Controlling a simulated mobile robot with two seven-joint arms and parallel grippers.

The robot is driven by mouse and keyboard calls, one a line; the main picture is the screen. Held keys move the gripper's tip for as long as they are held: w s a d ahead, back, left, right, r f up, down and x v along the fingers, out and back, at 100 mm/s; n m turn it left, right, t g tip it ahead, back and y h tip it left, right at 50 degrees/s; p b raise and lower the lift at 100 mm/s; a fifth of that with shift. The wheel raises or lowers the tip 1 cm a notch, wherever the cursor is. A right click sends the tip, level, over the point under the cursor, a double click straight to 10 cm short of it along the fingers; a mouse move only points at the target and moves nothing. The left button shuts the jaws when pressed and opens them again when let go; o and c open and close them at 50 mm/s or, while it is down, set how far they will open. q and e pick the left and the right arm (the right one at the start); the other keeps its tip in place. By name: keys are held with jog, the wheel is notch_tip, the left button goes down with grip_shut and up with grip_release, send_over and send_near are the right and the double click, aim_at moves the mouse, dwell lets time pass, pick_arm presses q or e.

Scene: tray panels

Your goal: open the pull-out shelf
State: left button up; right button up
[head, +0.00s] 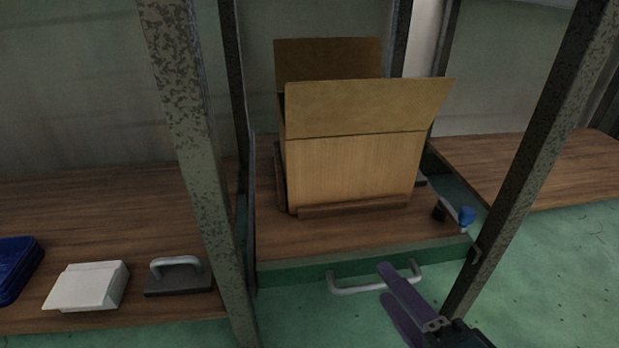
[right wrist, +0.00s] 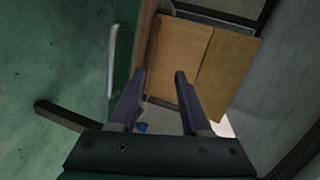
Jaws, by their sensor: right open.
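The pull-out shelf (head: 290,243) has a wooden top and a green front, between metal posts. A pale bar handle (head: 350,290) is fixed to its front. My right gripper (head: 387,282) is open, with its purple fingers over the handle's right part in the head view; contact cannot be told there. In the right wrist view, the handle (right wrist: 112,62) lies to the left of the open gripper (right wrist: 160,73), not between the fingers. My left gripper is not in view.
An open cardboard box (head: 350,165) stands on the shelf, with a small blue-and-black item (head: 466,214) at its right. A metal post (head: 530,155) stands close to my right gripper. A white block (head: 88,286), a dark handled block (head: 180,278) and a blue tray (head: 15,268) lie at left.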

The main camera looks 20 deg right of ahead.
aim_at(378, 288)
notch_tip(378, 288, down, 10)
jog(key=d+m+h+b, duration=0.2)
jog(key=d+m+b, duration=0.1)
jog(key=b, duration=0.4)
jog(key=b+x, duration=0.4)
jog(key=x, duration=0.4)
jog(key=shift+w+f, duration=0.1)
jog(key=shift+w, duration=0.3)
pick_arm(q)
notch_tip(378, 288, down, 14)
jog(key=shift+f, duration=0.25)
pick_arm(e)
grip_shut()
